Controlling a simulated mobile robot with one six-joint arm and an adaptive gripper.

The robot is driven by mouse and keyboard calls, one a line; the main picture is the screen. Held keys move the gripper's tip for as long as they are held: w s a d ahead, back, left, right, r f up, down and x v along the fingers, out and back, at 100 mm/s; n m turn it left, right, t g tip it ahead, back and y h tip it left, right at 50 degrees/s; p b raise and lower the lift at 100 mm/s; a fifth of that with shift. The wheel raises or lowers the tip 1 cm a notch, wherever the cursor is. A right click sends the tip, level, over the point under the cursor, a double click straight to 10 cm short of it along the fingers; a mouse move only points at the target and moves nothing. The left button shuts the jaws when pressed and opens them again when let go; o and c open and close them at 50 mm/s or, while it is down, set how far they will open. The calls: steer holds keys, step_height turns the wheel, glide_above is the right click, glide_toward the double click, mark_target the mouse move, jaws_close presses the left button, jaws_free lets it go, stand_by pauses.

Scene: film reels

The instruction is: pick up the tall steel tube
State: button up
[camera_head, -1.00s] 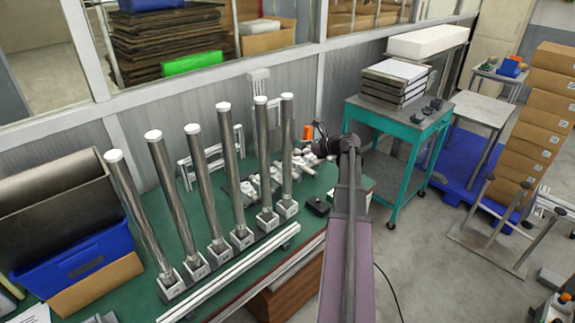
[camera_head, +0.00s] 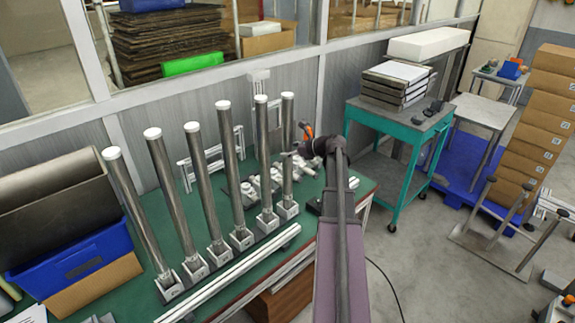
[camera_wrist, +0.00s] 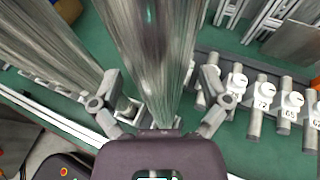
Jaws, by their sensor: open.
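Several tall steel tubes with white caps stand upright in a row of square holders on the green bench. The rightmost tube (camera_head: 287,150) is nearest my gripper (camera_head: 297,146), which reaches it from the right in the head view. In the wrist view my gripper (camera_wrist: 158,107) is open, with one finger on each side of a tube (camera_wrist: 160,50). That tube runs between the fingers toward the palm; I cannot tell whether it touches them. Another tube (camera_wrist: 50,45) stands to the left, outside the fingers.
Small metal fittings (camera_wrist: 262,95) lie beside the tubes on the green bench (camera_head: 118,290). A long light rail (camera_head: 240,275) runs along the front of the holders. A blue bin (camera_head: 75,255) is at the left, a teal cart (camera_head: 395,130) at the right.

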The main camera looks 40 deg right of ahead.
stand_by(0.5)
jaws_close()
